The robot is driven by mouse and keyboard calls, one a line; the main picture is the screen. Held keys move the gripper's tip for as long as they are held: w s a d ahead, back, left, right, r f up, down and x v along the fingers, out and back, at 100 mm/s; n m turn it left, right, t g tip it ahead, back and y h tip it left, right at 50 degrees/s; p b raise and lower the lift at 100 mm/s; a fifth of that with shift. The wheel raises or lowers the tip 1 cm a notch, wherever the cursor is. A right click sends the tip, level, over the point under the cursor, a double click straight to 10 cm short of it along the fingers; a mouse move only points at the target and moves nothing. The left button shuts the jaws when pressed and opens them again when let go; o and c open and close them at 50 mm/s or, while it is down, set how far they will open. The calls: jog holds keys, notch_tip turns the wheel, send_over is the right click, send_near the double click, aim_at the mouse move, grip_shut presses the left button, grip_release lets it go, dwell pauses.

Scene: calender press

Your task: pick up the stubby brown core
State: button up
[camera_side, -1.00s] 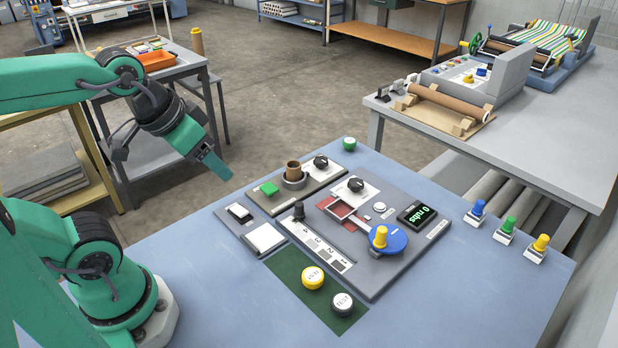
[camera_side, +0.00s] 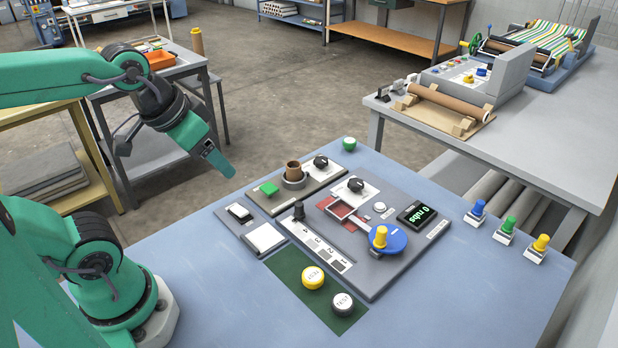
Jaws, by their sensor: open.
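The stubby brown core (camera_side: 292,169) stands upright in a dark round holder (camera_side: 293,182) on a grey-brown plate near the back of the blue table. My gripper (camera_side: 225,170) hangs in the air to the left of the core, past the table's back left edge in the picture. It is open, with nothing seen between its jaws, and clear of the core. The narrow gap between the jaws is hard to make out from here.
Beside the core are a green button (camera_side: 269,188) and a black knob (camera_side: 320,162). A panel holds a blue disc with a yellow knob (camera_side: 380,237) and a display (camera_side: 417,213). A green mat (camera_side: 290,270) carries two round pieces.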

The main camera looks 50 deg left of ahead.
jog(key=w+a+g, duration=0.2)
jog(key=w, duration=0.5)
jog(key=g, duration=0.3)
send_near(294, 167)
jog(key=shift+s+d+f, duration=0.1)
jog(key=shift+d+f, duration=0.1)
jog(key=shift+d, duration=0.1)
jog(key=shift+w+a+f+g, duration=0.2)
jog(key=shift+w+f+g, duration=0.1)
jog(key=shift+f, duration=0.2)
jog(key=shift+a+f, duration=0.1)
jog(key=shift+f, duration=3.8)
jog(key=c, duration=1)
jog(key=shift+c, duration=0.2)
notch_tip(294, 167, up, 10)
